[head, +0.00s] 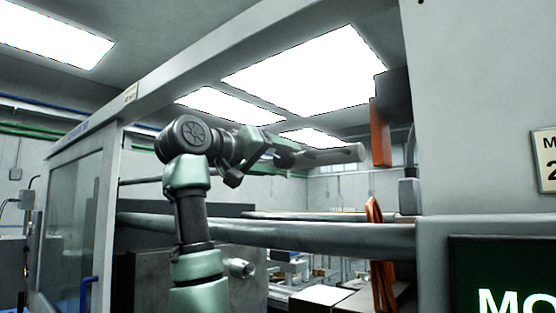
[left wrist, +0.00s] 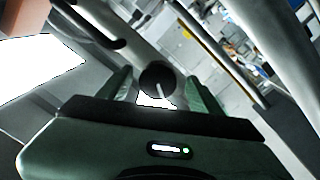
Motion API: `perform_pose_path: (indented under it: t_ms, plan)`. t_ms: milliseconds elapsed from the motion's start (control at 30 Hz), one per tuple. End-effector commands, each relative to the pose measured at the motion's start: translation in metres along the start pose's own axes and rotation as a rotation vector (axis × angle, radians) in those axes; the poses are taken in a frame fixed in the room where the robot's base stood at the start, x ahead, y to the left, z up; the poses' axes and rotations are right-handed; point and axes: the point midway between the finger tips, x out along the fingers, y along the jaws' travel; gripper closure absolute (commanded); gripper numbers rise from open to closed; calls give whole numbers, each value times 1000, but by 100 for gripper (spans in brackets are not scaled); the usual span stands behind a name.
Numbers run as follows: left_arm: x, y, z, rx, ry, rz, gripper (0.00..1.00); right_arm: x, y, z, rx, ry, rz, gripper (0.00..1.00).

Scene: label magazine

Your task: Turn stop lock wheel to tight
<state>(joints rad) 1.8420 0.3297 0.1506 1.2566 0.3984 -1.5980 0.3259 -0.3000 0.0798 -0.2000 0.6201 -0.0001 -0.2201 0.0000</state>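My left arm rises in the middle of the head view, and its gripper (head: 279,153) points right at a grey cylindrical bar (head: 338,155). In the left wrist view my left gripper (left wrist: 158,88) has its two green fingers apart. The dark round end of a slotted grey bar (left wrist: 158,76) shows between them, with gaps visible on both sides. I cannot tell how deep it sits between the fingers. No part is clearly recognisable as the stop lock wheel, and no tight mark is readable. My right gripper is not in view.
A thick grey horizontal rail (head: 300,236) runs below the arm. An orange block (head: 380,132) hangs to the right of the bar, and orange cables (head: 376,250) hang lower. A large grey cabinet (head: 480,70) fills the right side. A framed clear panel (head: 72,215) stands at left.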

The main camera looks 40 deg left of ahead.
Motion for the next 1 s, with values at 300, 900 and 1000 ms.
perform_pose_path:
  t_ms: [300, 900, 1000]
  plan:
    - [-43, -2, 2, 1, 6, 0, 35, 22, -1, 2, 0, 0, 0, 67]
    - [-78, -1, 0, 0, -1, -1, 35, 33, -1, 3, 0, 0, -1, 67]
    - [-78, -1, 0, 0, -1, -1, 35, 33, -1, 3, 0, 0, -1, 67]
